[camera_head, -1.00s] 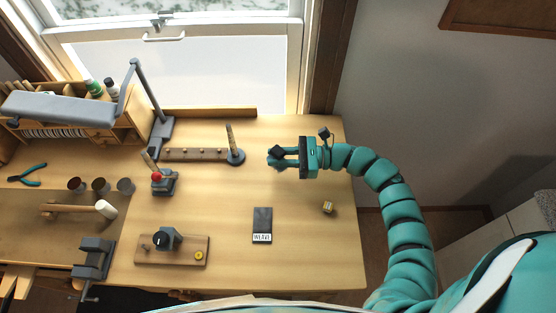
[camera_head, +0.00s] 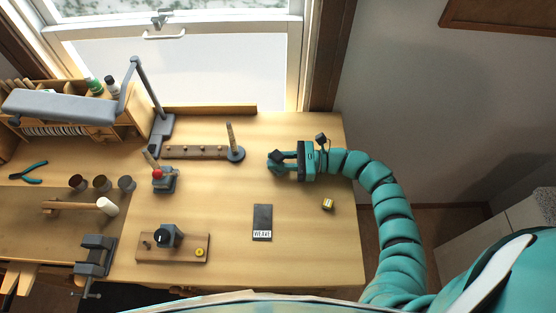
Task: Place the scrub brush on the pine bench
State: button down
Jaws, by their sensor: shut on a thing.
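The pine bench (camera_head: 320,245) is the pale wooden worktop filling the middle of the view. No other brush shows on the bench.
A peg rail (camera_head: 195,152) and a grey-based upright post (camera_head: 235,155) stand left of my gripper. A dark labelled box (camera_head: 262,222) and a small yellow block (camera_head: 327,204) lie nearer the front.

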jog(key=c, duration=1.2)
grip_release()
jog(key=shift+c, duration=0.2)
jog(key=shift+r, duration=0.1)
jog(key=shift+r+p, duration=0.15)
jog(key=shift+p, duration=0.4)
jog(key=shift+d+f+b, duration=0.25)
jog(key=shift+b, duration=0.1)
jog(key=d+b, duration=0.6)
jog(key=d, duration=0.4)
jog(key=shift+w+d, duration=0.1)
jog(key=shift+d, duration=0.1)
jog(key=shift+d+r+b, duration=0.15)
jog(key=shift+d+b, duration=0.2)
jog(key=shift+d, duration=0.2)
